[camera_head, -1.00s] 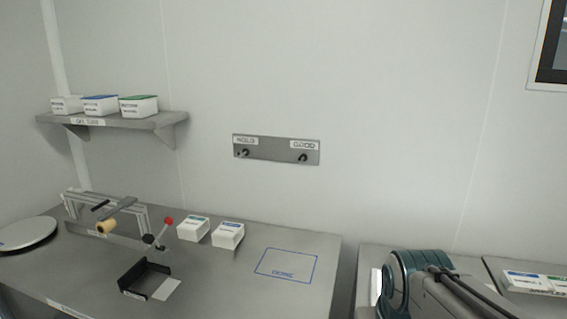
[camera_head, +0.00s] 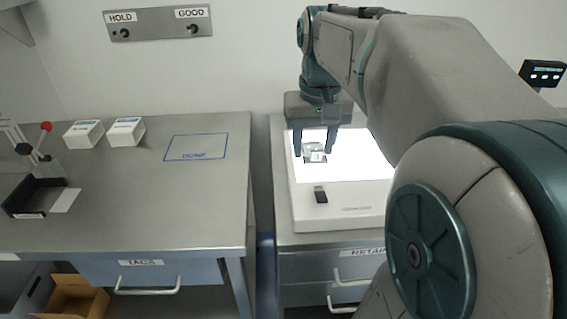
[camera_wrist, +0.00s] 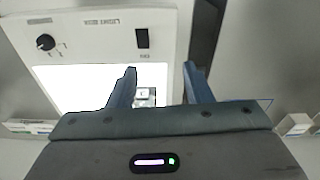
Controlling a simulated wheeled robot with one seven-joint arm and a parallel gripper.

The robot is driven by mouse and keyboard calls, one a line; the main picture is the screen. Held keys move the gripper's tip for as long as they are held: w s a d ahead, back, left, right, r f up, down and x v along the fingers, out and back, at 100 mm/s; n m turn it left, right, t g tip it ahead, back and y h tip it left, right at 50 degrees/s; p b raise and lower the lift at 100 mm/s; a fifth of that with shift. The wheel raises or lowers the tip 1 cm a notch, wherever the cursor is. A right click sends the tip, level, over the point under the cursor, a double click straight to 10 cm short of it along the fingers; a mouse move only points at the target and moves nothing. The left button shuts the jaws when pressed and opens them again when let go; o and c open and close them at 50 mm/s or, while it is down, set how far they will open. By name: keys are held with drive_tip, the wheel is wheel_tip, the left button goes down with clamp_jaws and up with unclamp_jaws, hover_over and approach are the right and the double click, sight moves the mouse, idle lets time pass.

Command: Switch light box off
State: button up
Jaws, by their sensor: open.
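The light box (camera_head: 340,205) stands on the bench in the head view, and its panel (camera_head: 372,160) glows bright white. A black switch (camera_head: 321,195) is on its front face strip. In the wrist view the light box (camera_wrist: 95,20) shows its lit panel (camera_wrist: 75,85), a black switch (camera_wrist: 142,38) and a round black knob (camera_wrist: 46,42). My gripper (camera_head: 315,157) is over the lit panel, behind the switch in the head view. In the wrist view my gripper (camera_wrist: 160,70) has its fingers apart, without touching the switch. A small pale item (camera_wrist: 146,94) shows between the fingers.
A steel table (camera_head: 215,190) stands to the left, with a gap before the light box's bench. It bears white boxes (camera_head: 126,131) and a black bracket (camera_head: 35,197). A plate labelled HOLD and GOOD (camera_head: 157,23) is on the wall.

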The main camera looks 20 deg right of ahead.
drive_tip(key=m+g+b, duration=0.1)
drive_tip(key=b, duration=0.2)
hover_over(320, 192)
drive_tip(key=f, duration=0.2)
wheel_tip(320, 192, down, 13)
drive_tip(key=shift+s+f+b, duration=0.1)
drive_tip(key=shift+b, duration=0.9)
drive_tip(key=shift+c, duration=0.3)
drive_tip(key=c, duration=0.9)
